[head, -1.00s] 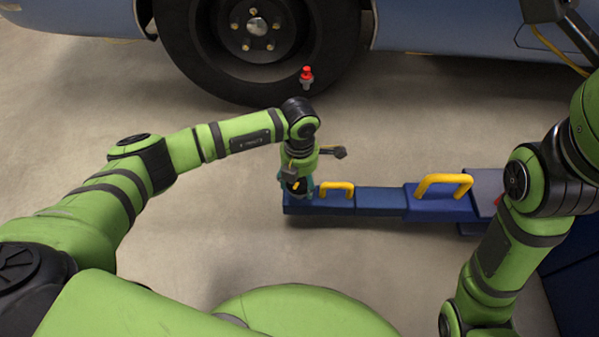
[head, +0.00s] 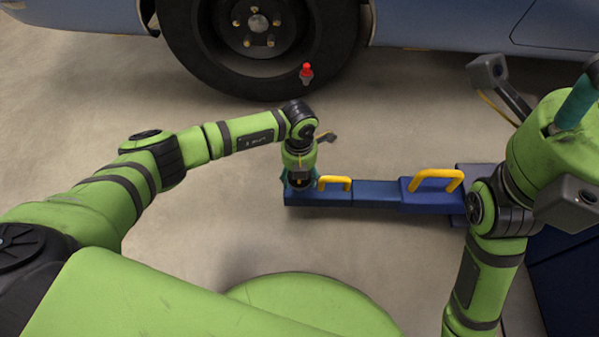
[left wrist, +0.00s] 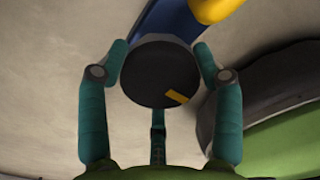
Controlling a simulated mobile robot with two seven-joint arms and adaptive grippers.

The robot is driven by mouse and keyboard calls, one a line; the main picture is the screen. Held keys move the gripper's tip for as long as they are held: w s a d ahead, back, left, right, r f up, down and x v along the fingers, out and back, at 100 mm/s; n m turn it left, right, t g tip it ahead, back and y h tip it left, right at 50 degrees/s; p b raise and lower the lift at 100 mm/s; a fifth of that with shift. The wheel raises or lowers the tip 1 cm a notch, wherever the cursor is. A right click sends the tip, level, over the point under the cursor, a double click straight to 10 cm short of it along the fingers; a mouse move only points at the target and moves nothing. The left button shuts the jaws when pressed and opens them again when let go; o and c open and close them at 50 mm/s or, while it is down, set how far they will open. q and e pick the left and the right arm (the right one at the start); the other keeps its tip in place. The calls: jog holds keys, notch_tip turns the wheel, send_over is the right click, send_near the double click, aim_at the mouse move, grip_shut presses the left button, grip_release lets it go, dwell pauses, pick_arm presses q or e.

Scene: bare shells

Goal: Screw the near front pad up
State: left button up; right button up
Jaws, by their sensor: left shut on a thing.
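The near front pad (left wrist: 155,65) is a round black disc with a yellow mark, at the end of a blue lift arm (head: 375,194). My left gripper (head: 299,184) points down over the left end of that arm and hides most of the pad in the head view. In the left wrist view the teal fingers of my left gripper (left wrist: 160,50) are at both sides of the pad, shut on it. My right arm is at the right of the head view; only a teal part of my right gripper (head: 577,103) shows, and its jaws cannot be made out.
Two yellow handles (head: 436,180) stand on the blue arm. A blue car with a black tyre (head: 190,45) is at the back. A small red-topped thing (head: 307,72) shows in front of the tyre. Bare floor (head: 235,200) lies left of the lift arm.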

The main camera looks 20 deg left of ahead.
pick_arm(q)
jog(key=shift+s+a+f, duration=0.25)
jog(key=o, duration=1.1)
jog(key=shift+o, duration=0.2)
jog(key=shift+w, duration=0.1)
jog(key=shift+d+r, duration=0.1)
jog(key=shift+r, duration=0.05)
jog(key=shift+w+r, duration=0.1)
jog(key=shift+r, duration=0.15)
notch_tip(320, 180, up, 11)
jog(key=shift+r, duration=0.2)
